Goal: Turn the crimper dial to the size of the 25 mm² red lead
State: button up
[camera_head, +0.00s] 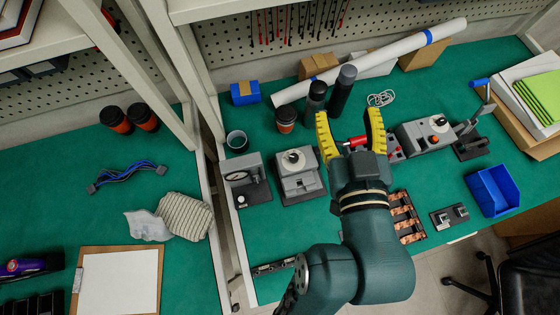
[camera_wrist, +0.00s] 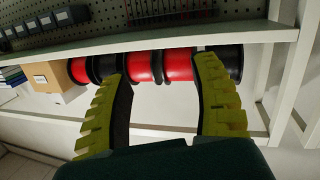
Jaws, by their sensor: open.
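My gripper (camera_head: 349,114) is raised above the bench in the head view, its two yellow fingers spread wide with nothing held. It also shows open in the wrist view (camera_wrist: 160,72). I cannot tell which one is the crimper, and the dial markings are too small to read. A red piece (camera_head: 358,141) shows between the fingers, apparently behind them. I cannot identify the 25 mm² red lead.
A long white tube (camera_head: 390,57) lies at the back. A blue bin (camera_head: 493,190) is at right. The wrist view shows red and black spools (camera_wrist: 145,68) below a shelf.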

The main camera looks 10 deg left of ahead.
notch_tip(320, 180, down, 19)
jog(key=s+g+y+b, duration=0.1)
jog(key=s+g+b, duration=0.1)
jog(key=b, duration=0.6)
jog(key=n+g+y+b, duration=0.2)
jog(key=b, duration=0.6)
send_near(295, 159)
jog(key=b+x, duration=0.4)
jog(key=x, duration=0.6)
jog(key=shift+w+a+f, duration=0.1)
jog(key=shift+w+a, duration=0.1)
jog(key=shift+w, duration=0.15)
grip_shut()
